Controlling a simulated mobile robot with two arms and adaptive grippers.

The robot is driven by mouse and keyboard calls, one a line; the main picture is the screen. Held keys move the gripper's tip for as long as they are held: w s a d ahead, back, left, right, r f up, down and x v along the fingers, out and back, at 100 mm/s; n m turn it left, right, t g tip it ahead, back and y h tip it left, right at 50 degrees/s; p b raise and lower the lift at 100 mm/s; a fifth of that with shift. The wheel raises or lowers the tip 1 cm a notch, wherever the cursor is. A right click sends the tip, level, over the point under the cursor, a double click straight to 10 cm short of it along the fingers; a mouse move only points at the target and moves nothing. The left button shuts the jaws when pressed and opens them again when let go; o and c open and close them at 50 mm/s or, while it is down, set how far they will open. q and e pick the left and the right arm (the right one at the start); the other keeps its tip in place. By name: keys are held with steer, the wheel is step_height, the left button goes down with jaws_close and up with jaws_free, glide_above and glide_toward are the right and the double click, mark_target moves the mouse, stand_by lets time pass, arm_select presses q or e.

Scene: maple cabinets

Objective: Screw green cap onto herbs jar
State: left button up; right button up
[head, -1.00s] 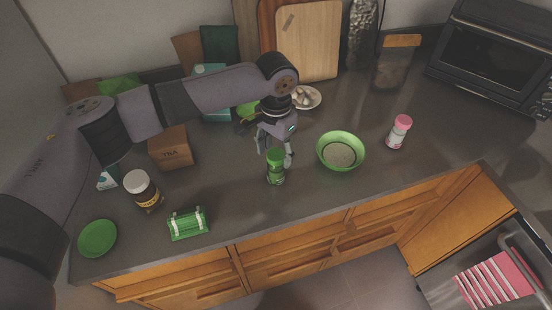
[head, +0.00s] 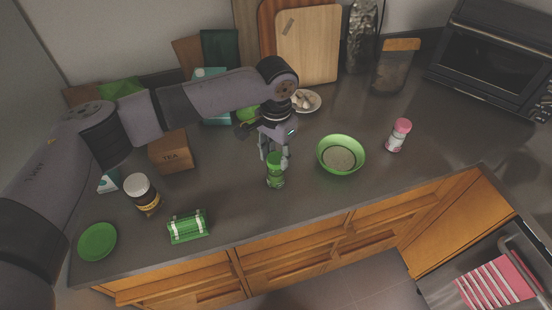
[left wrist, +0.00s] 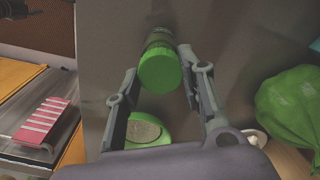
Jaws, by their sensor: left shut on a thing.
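The herbs jar (head: 276,182) stands upright on the counter, a small clear jar with green contents. The green cap (head: 275,160) sits on its top; whether its thread is tight cannot be told. My left gripper (head: 274,153) comes down from above with its fingers on either side of the cap, shut on it. In the left wrist view, the ribbed green cap (left wrist: 160,70) lies between the fingertips (left wrist: 158,62), and the jar (left wrist: 160,37) extends beyond it. My right gripper is not in view.
A green bowl (head: 357,143) stands close right of the jar. A pink-capped shaker (head: 398,136) is farther right. A tea box (head: 171,152), a white-lidded jar (head: 140,194), a green-white caddy (head: 188,227) and a green plate (head: 97,241) stand left. The counter's front edge is near.

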mark_target(276, 158)
arm_select(q)
steer(key=m+p, duration=0.1)
steer(key=m, duration=0.2)
steer(key=shift+p, duration=0.4)
steer(key=shift+c, duration=0.2)
steer(key=m, duration=0.2)
steer(key=shift+f+m+p, duration=0.1)
steer(key=shift+m+p, duration=0.25)
steer(key=shift+m, duration=0.05)
steer(key=shift+o, duration=0.2)
steer(key=o, duration=1.2)
step_height(276, 158, up, 12)
